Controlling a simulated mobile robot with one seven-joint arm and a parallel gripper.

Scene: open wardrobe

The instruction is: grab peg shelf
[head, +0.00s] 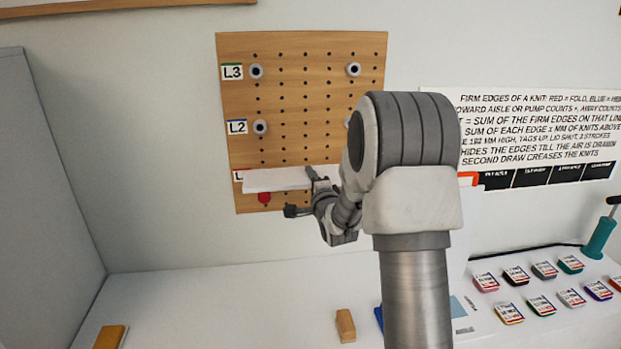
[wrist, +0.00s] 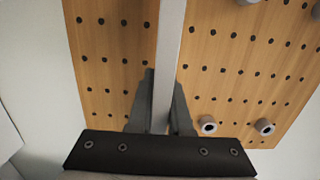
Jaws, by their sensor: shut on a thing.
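The peg shelf (head: 272,179) is a white board lying level across the lower part of the wooden pegboard (head: 298,40), by the lowest label. My gripper (head: 313,178) is at its right part, and my arm blocks the view farther right. In the wrist view the shelf (wrist: 170,40) is a pale edge-on strip running down between the two fingers of my gripper (wrist: 164,85), which are shut on it. The pegboard (wrist: 215,65) is behind it. I cannot tell whether the shelf touches the board or rests on pegs.
Grey round pegs (head: 256,71) stick out at L3 and L2 (head: 260,127). A red piece (head: 264,197) is below the shelf. The white surface beneath holds a tan block (head: 345,325), a yellow-brown block (head: 110,337), several coloured tins (head: 541,304) and a teal pump (head: 600,238).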

